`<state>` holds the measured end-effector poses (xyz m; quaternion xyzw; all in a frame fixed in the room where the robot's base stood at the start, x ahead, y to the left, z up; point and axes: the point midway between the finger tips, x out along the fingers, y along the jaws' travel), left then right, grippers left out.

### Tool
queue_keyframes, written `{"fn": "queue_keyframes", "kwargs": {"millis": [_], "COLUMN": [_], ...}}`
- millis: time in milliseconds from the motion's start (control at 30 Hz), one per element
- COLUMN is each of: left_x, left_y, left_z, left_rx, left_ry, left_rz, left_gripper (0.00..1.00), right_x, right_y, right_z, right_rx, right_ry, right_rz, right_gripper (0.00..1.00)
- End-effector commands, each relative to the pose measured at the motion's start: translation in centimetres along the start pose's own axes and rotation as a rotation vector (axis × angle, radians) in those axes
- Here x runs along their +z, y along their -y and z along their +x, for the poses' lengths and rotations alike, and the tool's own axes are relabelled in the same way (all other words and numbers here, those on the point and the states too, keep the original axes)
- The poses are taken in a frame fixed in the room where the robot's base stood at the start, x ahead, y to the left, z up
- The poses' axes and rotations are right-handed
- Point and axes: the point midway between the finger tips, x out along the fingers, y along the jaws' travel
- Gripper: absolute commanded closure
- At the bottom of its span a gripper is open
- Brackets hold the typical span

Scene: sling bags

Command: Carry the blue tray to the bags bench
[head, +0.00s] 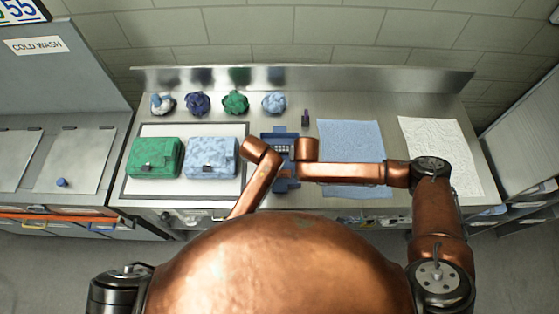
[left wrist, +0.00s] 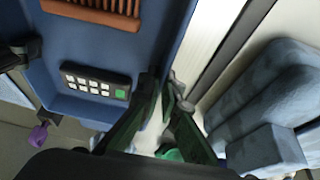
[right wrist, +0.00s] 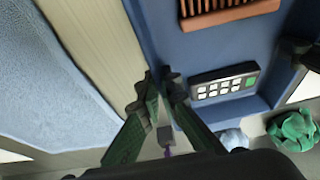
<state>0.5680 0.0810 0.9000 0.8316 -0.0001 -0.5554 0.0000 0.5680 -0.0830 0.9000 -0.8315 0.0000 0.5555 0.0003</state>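The blue tray (head: 279,131) is on or just above the steel bench, between my two wrists in the head view; I cannot tell whether it touches the bench. It holds a dark keypad with a green key (left wrist: 95,84) and a brown ribbed piece (left wrist: 95,12). My left gripper (left wrist: 161,84) is closed on one side wall of the tray. My right gripper (right wrist: 161,82) is closed on the opposite side wall. My wrists hide both grippers in the head view. A green bag (head: 154,157) and a light blue patterned bag (head: 211,155) lie left of the tray.
The bags lie on a white, dark-edged mat (head: 182,130). Several small crumpled bundles, one of them green (head: 235,102), stand behind. A blue cloth (head: 350,140) and a white cloth (head: 438,150) lie right. A grey cold wash unit (head: 60,95) stands left. A wall closes the back.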

Motion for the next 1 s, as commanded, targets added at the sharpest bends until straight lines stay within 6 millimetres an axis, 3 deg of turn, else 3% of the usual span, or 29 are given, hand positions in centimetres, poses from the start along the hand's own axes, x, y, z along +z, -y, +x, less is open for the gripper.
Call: {"fn": "queue_keyframes", "kwargs": {"millis": [467,1000], "left_x": [-0.1,-2.0], "left_y": [0.0,0.1], "left_z": [-0.2,-4.6], "left_rx": [-0.001,-0.001], "left_ry": [0.001,-0.005], "left_rz": [0.000,0.000], "left_gripper": [1.00,1.00], "right_x": [-0.1,-2.0], "right_y": [-0.1,-0.1], "right_z": [-0.2,-4.6], "right_rx": [0.002,0.002], "right_ry": [0.001,-0.005], "right_rz": [0.000,0.001], "right_gripper": [1.00,1.00]}}
